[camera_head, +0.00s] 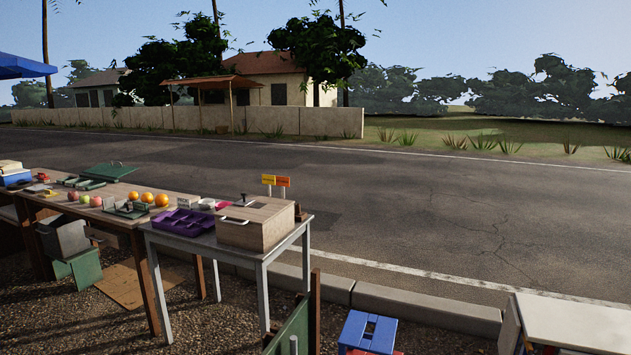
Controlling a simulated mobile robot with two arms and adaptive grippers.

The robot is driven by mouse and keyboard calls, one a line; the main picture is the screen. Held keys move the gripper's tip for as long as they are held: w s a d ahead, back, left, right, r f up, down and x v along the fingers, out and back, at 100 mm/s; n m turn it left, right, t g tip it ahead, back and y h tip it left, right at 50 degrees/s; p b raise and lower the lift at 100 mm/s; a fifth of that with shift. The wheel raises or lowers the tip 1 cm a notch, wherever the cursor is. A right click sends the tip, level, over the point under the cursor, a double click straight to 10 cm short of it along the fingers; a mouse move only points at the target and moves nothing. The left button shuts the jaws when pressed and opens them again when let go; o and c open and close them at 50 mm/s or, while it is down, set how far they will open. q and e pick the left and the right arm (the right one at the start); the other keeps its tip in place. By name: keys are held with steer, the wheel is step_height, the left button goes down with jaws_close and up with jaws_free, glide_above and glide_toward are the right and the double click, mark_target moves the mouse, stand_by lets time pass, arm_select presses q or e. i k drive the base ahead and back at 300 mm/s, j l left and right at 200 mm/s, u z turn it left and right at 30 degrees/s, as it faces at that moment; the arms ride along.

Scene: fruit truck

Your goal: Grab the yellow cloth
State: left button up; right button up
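I cannot make out a yellow cloth for certain anywhere in the head view. A pale yellowish item (10,166) lies on top of a blue box (15,178) at the far left end of the long wooden table, too small to identify. Small yellow and orange signs (276,181) stand behind the wooden box (255,223) on the grey table. Neither of my grippers is in view.
The wooden table (127,221) carries several fruits and green trays. The grey table (262,262) holds a purple tray (187,222). A blue stool (369,331) and a white-topped table (570,322) stand in front. The road (430,210) beyond is clear.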

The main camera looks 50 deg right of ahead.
mark_target(49, 193)
steer(key=i+l+z, duration=0.1)
steer(key=l+z, duration=0.2)
steer(key=i+l+z, duration=0.15)
steer(key=l+z, duration=0.15)
steer(key=l, duration=0.2)
steer(key=i+l+z, duration=0.3)
steer(key=i+l, duration=0.25)
steer(key=l, duration=0.2)
steer(key=i+l+z, duration=0.1)
steer(key=i+l, duration=0.15)
steer(key=l, duration=0.2)
steer(key=i+l, duration=0.25)
steer(key=l, duration=0.2)
